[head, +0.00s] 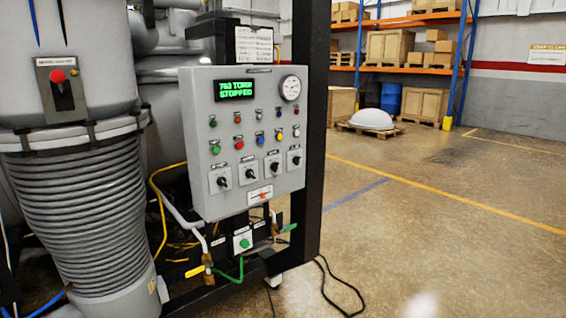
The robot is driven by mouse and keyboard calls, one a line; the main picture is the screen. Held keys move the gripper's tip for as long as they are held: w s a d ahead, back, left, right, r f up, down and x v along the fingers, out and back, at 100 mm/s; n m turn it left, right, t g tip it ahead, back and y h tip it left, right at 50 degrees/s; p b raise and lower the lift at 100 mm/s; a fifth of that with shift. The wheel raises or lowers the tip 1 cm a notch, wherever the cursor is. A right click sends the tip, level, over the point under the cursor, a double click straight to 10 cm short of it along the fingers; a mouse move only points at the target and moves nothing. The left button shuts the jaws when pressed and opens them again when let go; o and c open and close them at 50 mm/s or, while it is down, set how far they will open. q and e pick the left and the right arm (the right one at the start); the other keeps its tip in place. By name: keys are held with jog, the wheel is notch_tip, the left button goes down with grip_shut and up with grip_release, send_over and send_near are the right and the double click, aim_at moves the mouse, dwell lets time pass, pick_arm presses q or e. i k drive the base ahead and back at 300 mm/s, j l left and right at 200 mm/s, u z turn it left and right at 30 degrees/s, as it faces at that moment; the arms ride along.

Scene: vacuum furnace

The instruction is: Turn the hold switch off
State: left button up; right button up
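A grey control panel (199,120) hangs on the black frame of the furnace. Its green display (235,89) reads "STOPPED" under a pressure figure in torr. A row of black rotary switches on white plates runs across its lower half: a first (221,181), a second (247,174), a third (273,167) and the rightmost (295,159). Their labels are too small to read, so I cannot tell which is the hold switch or how each is set. Neither of my grippers is in view.
Above the switches are several coloured buttons, lamps and a round gauge (290,88). A red-topped control box (62,84) is on the vessel at left. Valves and hoses (228,272) sit below the panel. A black cable (340,290) lies on the floor. Open floor (430,220) extends right.

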aim_at(275, 165)
jog(key=i+l+u, duration=0.1)
jog(key=i+l, duration=0.15)
jog(key=i+l+u, duration=0.1)
jog(key=i+l, duration=0.15)
jog(key=l, duration=0.25)
jog(key=i+l+u, duration=0.1)
jog(key=i+l, duration=0.15)
jog(key=l, duration=0.15)
jog(key=i+l+u, duration=0.1)
jog(key=l, duration=0.35)
jog(key=i, duration=0.1)
